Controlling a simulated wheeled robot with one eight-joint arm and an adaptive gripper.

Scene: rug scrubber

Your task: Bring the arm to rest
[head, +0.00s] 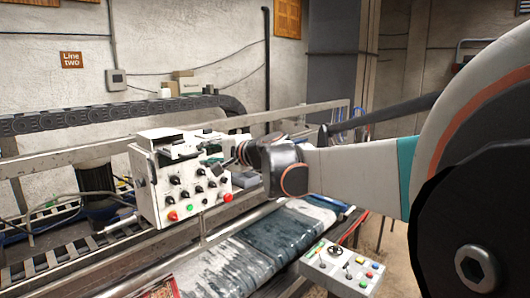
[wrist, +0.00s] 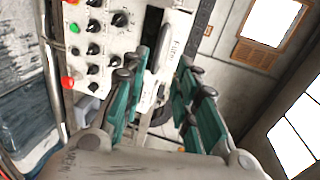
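My arm reaches in from the right of the head view, and its wrist is close to the right side of a white control box (head: 165,185). My gripper (wrist: 163,62) shows in the wrist view with its two teal fingers spread apart. Nothing is clearly held between them. The control box (wrist: 118,40) lies just beyond and to the left of the fingers, with a labelled edge behind the gap.
A second, smaller control panel (head: 342,268) stands at the lower right, below my arm. A wet rug (head: 262,243) lies on the machine bed under the arm. A metal rail (head: 75,158) and a cable chain (head: 90,117) run behind the box.

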